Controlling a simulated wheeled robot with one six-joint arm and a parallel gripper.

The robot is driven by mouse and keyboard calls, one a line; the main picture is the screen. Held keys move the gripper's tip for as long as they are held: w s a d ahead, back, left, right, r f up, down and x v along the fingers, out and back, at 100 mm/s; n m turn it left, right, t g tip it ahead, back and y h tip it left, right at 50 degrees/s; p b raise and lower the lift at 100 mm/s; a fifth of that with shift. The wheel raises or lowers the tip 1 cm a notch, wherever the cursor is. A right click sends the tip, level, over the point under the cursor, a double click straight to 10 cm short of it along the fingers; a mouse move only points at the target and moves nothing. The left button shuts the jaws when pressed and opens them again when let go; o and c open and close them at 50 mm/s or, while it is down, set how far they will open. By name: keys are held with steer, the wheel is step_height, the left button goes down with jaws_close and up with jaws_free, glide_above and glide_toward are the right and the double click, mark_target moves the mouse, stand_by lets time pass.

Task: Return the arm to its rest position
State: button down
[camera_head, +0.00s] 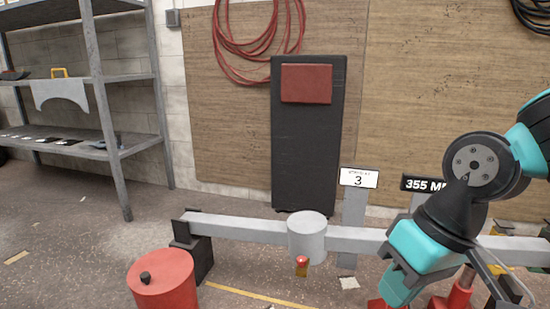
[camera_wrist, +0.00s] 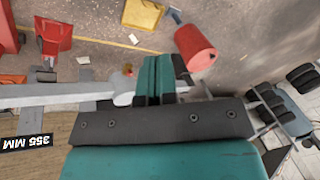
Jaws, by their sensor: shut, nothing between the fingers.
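My arm comes in from the right edge of the head view, with a teal and black wrist that hangs in front of the pale beam (camera_head: 235,228). My gripper (camera_wrist: 157,66) shows in the wrist view as two teal fingers side by side on a dark bar. The fingers are shut together with nothing between them. In the wrist view they appear next to the white cylinder (camera_wrist: 124,98) on the beam; I cannot tell how far apart they are. The cylinder also shows in the head view (camera_head: 307,238), left of my wrist.
A red drum (camera_head: 163,280) with a black knob stands front left. A dark post (camera_head: 192,245) supports the beam's left end. Signs reading 3 (camera_head: 358,178) and 355 MM (camera_head: 422,184) stand behind the beam. Shelving (camera_head: 105,120) stands back left. Floor between shelving and beam is mostly clear.

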steer(key=s+r+n+p, duration=0.1)
steer(key=s+r+n, duration=0.15)
steer(key=s, duration=0.35)
step_height(320, 180, up, 38)
steer(key=p, duration=3.7)
steer(key=shift+s+a+r+p, duration=0.2)
steer(key=shift+s+a+p, duration=0.15)
steer(key=shift+s+p, duration=0.1)
